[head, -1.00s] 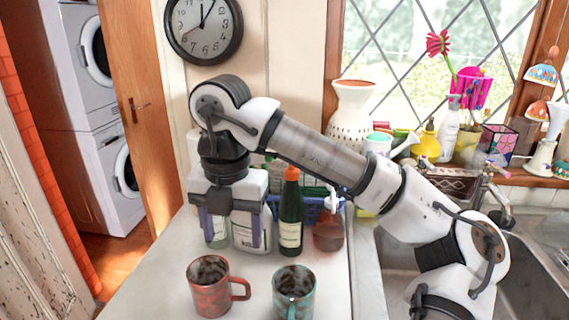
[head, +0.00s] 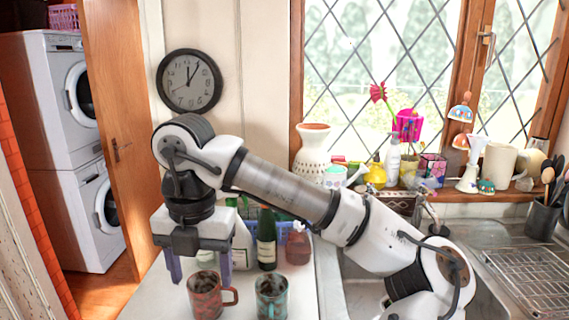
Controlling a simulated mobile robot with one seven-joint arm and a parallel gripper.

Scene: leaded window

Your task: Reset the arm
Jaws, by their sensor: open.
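My gripper (head: 199,270) hangs at the left end of my arm, pointing down over the white counter (head: 157,300). Its two purple-grey fingers are spread apart, and nothing shows held between them. A red mug (head: 206,296) stands in front of and just below the fingers. A teal mug (head: 271,297) stands to its right. My arm reaches from the lower right, across the sink side, to the gripper at the left.
A dark green bottle (head: 266,240), a white bottle (head: 241,245) and a brown bottle (head: 297,246) stand behind the mugs, close to my gripper. The sink (head: 361,296) and a dish rack (head: 529,275) lie right. Vases and ornaments crowd the windowsill.

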